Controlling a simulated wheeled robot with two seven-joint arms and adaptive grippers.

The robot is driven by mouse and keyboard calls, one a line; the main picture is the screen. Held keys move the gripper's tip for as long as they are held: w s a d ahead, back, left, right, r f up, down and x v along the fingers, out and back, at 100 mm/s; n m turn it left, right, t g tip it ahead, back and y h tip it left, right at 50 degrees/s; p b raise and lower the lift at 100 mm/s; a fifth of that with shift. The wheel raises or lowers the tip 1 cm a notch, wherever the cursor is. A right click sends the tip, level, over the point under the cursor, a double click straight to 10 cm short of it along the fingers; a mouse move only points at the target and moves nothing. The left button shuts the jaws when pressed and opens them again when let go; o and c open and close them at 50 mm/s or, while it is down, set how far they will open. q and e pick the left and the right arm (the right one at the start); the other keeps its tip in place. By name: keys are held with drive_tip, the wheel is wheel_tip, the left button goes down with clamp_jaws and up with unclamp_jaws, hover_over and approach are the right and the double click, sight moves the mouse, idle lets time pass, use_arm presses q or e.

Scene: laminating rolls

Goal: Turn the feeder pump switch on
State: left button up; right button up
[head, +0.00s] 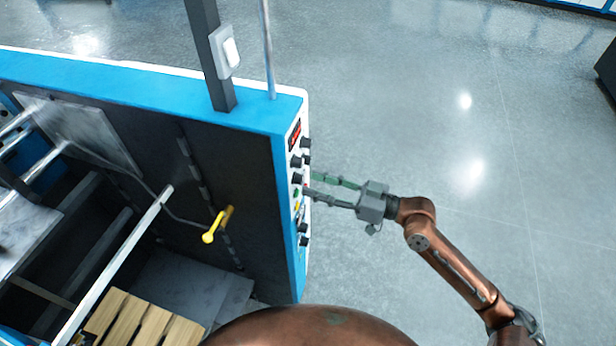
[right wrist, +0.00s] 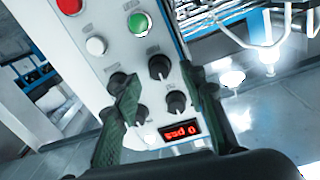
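The control panel (head: 297,190) is on the end of the blue and black machine, with black rotary knobs, coloured buttons and a red display. My right gripper (head: 309,186) reaches it from the right, fingers pointing at the panel. In the right wrist view the gripper (right wrist: 157,80) is open, its green fingers apart. A black knob (right wrist: 159,67) appears between the fingertips; contact cannot be told. Another knob (right wrist: 176,103) is below it, and others are partly behind the left finger. The labels are too small to read, so I cannot tell which is the feeder pump switch. My left gripper is not in view.
Red (right wrist: 70,5), green (right wrist: 139,23) and white (right wrist: 96,46) buttons sit near the knobs, with a lit display (right wrist: 180,132). A dark post with a white switch box (head: 227,52) rises from the machine. The floor (head: 450,130) to the right is clear.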

sight(298, 179)
drive_tip(key=shift+p+x, duration=0.35)
drive_tip(key=shift+x, duration=1.05)
drive_tip(key=shift+c, duration=0.2)
clamp_jaws()
